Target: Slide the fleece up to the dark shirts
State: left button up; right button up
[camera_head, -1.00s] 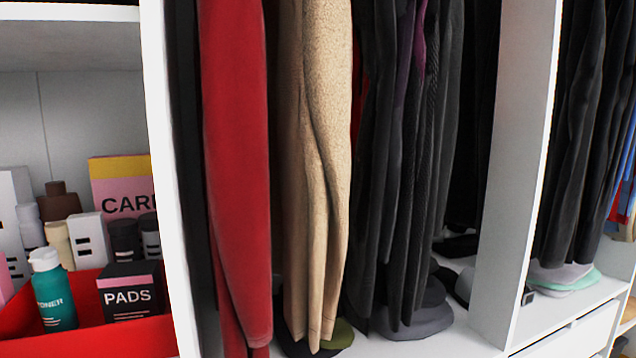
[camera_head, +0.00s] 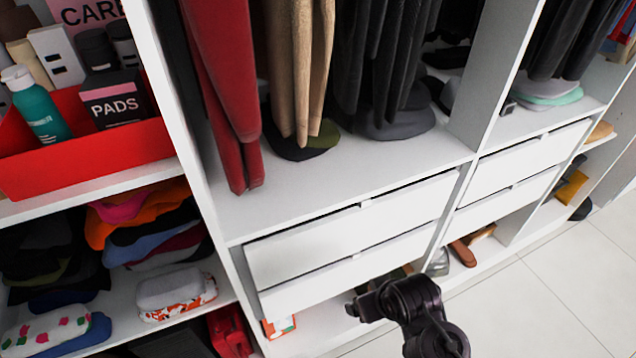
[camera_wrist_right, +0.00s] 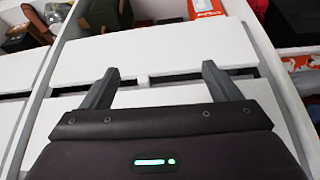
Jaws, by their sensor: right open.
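The tan, fuzzy garment that looks like the fleece (camera_head: 297,65) hangs in the middle bay in the head view; only its lower part shows. The dark shirts (camera_head: 385,55) hang to its right, with a narrow gap between their lower hems. My right arm (camera_head: 410,300) shows low in the head view, in front of the drawers and well below the garments. In the right wrist view my right gripper (camera_wrist_right: 160,72) is open, fingers apart and nothing between them, facing the white drawer fronts. My left gripper is out of view.
A red garment (camera_head: 222,75) hangs left of the fleece. Folded hats (camera_head: 400,122) lie below the clothes. An upright panel (camera_head: 485,75) bounds the bay at right. White drawers (camera_head: 350,230) sit below; a red bin (camera_head: 85,150) stands left. Tiled floor (camera_head: 550,300) is clear at lower right.

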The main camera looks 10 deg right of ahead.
aim_at(307, 121)
jog(key=w+a+r+t+y, duration=0.1)
jog(key=w+a+r+t, duration=0.2)
jog(key=r, duration=0.7)
jog(key=w+a+r+t+y, duration=0.1)
jog(key=w+a+r+t, duration=0.2)
jog(key=r, duration=0.8)
jog(key=w+a+r+t+y, duration=0.1)
jog(key=w+a+r+t, duration=0.2)
jog(key=w+r+t, duration=0.3)
jog(key=shift+w+a+r+n+y, duration=0.15)
jog(key=shift+w+r, duration=0.15)
jog(key=shift+r, duration=0.6)
jog(key=shift+w+r+n+y, duration=0.1)
jog(key=shift+w+r, duration=0.2)
jog(key=shift+r, duration=0.6)
jog(key=shift+w+a+r+n+y, duration=0.15)
jog(key=shift+w+r, duration=0.15)
jog(key=shift+r, duration=0.6)
jog(key=shift+w+r+p, duration=0.15)
jog(key=shift+w+p, duration=0.15)
jog(key=p+x, duration=0.2)
jog(key=x, duration=0.4)
jog(key=shift+w+a, duration=0.1)
jog(key=shift+w, duration=0.4)
